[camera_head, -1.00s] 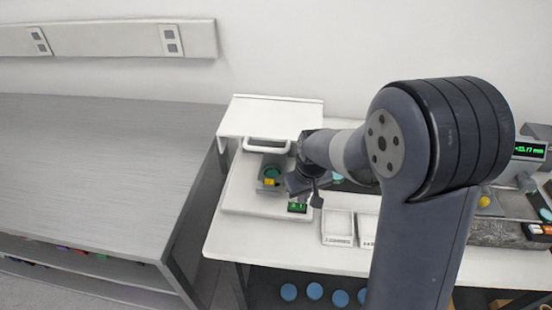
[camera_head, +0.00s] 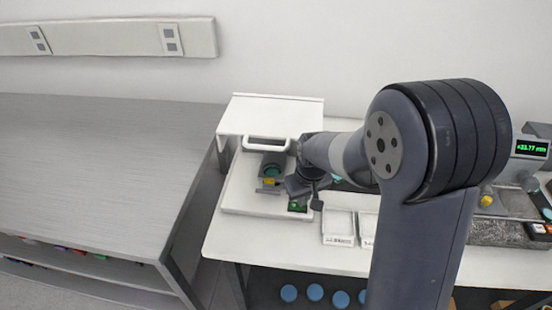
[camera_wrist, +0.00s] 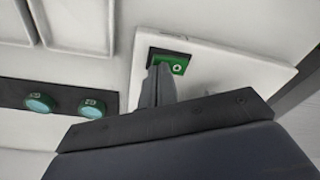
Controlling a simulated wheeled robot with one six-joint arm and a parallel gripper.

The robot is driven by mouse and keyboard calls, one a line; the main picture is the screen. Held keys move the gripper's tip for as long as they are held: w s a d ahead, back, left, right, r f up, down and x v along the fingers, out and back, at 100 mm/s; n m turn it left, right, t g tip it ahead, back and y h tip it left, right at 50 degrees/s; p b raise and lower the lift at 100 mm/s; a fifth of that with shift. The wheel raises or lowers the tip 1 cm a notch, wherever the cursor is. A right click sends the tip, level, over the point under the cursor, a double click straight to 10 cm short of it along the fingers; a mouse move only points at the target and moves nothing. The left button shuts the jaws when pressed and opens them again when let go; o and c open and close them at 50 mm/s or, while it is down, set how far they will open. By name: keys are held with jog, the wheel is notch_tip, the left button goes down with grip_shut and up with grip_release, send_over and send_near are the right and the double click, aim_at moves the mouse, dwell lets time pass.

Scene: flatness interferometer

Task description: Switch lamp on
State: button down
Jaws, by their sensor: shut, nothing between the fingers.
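The lamp switch (camera_head: 298,206) is a small green rocker in a black frame on the front right of the white instrument's base (camera_head: 240,200). In the wrist view the green switch (camera_wrist: 177,66) shows a white "O" on its right part; its left part is hidden behind the fingers. My gripper (camera_wrist: 158,72) is shut and empty, its tips over the left side of the switch. I cannot tell whether they touch it. In the head view my gripper (camera_head: 316,203) is just right of the switch. No lamp glow is clear.
The instrument has a white hood (camera_head: 270,115), a white handle (camera_head: 266,144) and a teal disc (camera_head: 272,171) on a grey stage. White trays (camera_head: 338,228) stand to the right. A gauge with green digits (camera_head: 531,148) is far right. A grey bench (camera_head: 90,150) is left.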

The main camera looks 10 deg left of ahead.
jog(key=shift+f, duration=0.25)
jog(key=shift+r, duration=0.15)
jog(key=shift+r+p, duration=2.4)
jog(key=shift+r, duration=1.05)
jog(key=shift+f, duration=0.1)
notch_tip(320, 180, down, 7)
jog(key=b, duration=0.5)
jog(key=shift+r, duration=0.2)
